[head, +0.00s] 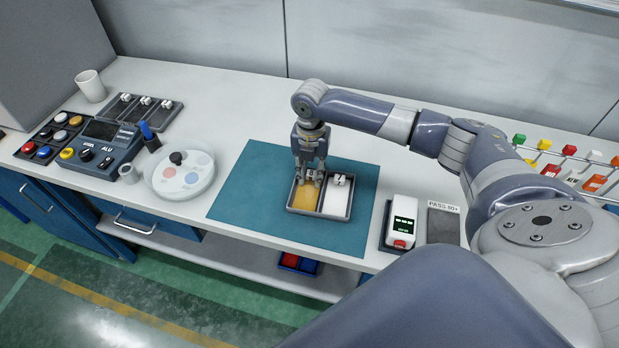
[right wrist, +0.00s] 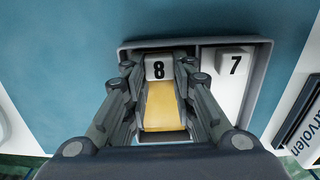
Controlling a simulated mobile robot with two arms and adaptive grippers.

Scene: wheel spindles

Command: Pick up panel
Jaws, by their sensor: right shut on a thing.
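A dark-rimmed tray (head: 317,215) on the teal mat holds two panels side by side. The left one is a yellow panel (head: 299,199) with a white block marked 8; it also shows in the right wrist view (right wrist: 160,108). The right one is a white panel (head: 334,203) with a block marked 7, also in the right wrist view (right wrist: 230,85). My right gripper (head: 309,178) points down over the left compartment, its fingers shut on the 8 block of the yellow panel. The panel still lies within the tray. My left gripper is not in view.
The teal mat (head: 245,190) is clear around the tray. A white device (head: 402,220) stands right of it, beside a dark pad (head: 443,226). A round white dish (head: 183,178), a control box (head: 103,150) and a cup (head: 91,86) stand at left. Coloured blocks are at far right.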

